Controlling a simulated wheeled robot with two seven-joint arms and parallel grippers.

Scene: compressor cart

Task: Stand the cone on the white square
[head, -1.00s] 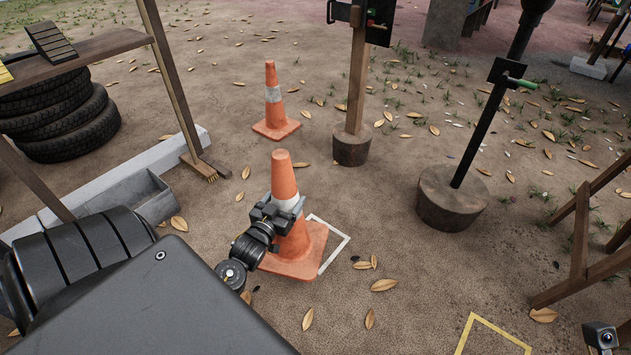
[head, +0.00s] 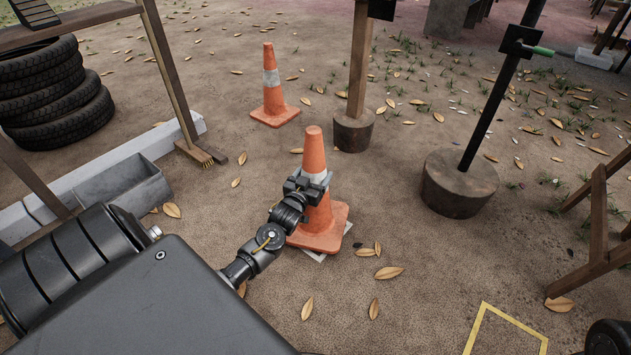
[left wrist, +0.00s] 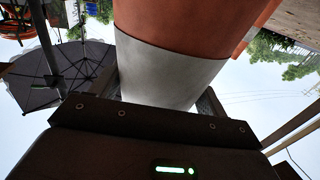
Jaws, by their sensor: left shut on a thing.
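An orange cone (head: 320,225) with a white band stands upright in the middle of the head view. My left gripper (head: 310,187) is shut on the cone at its white band, from the left side. In the left wrist view the white band (left wrist: 170,75) of the cone fills the space between the jaws. The white square (head: 313,256) on the ground is mostly hidden under the cone's base; only bits of it show at the front-left and right edges. Whether the base touches the ground is hard to tell. My right gripper is not in view.
A second orange cone (head: 273,95) stands farther back. A post in a round wooden block (head: 352,132) and a black pole in a stump (head: 458,185) stand behind and right. A yellow outline (head: 515,322) lies front right. Grey concrete trough (head: 125,190) and tyres (head: 58,110) are left.

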